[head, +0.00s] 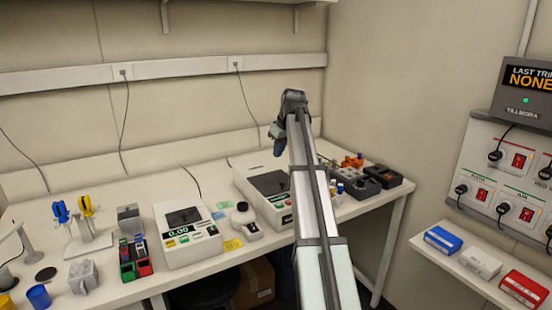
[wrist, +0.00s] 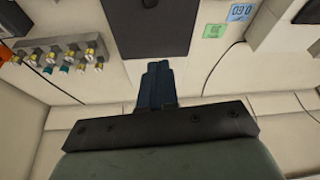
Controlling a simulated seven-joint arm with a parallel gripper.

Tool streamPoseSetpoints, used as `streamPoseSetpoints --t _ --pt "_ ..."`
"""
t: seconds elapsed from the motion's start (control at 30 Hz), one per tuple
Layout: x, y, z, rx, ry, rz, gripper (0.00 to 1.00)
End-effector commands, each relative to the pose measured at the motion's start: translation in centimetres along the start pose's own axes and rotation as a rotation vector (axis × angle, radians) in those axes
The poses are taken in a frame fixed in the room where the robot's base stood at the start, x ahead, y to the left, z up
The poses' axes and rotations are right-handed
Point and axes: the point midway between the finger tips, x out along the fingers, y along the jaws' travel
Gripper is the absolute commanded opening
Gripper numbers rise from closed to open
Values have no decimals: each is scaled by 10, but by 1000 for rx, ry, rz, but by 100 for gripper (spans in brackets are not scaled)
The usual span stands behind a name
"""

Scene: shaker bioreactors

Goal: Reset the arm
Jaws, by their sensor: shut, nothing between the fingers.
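My arm rises from the bottom of the head view and bends over near the back of the bench. My gripper (head: 278,147) hangs at its end, above the dark-topped device (head: 268,183) and apart from it. In the wrist view, my gripper (wrist: 158,68) shows as two dark fingers pressed together with nothing between them. Part of the bench behind my arm is hidden in the head view.
The white bench (head: 85,294) carries a device reading 0.00 (head: 188,229), a small white instrument (head: 245,219), blue and yellow pipettes (head: 73,211) and dark boxes (head: 361,188). At right, a shelf (head: 455,268) holds blue, white and red boxes below a socket panel (head: 507,180).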

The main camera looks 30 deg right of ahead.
Motion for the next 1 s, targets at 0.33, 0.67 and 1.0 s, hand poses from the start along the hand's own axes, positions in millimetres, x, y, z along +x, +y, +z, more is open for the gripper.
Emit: streamPoseSetpoints --t 0.33,0.67,1.0 --pt "-3 2 12 7 -7 22 0" --pt "42 35 147 45 -151 261 0" --pt "94 51 243 36 -335 345 0"
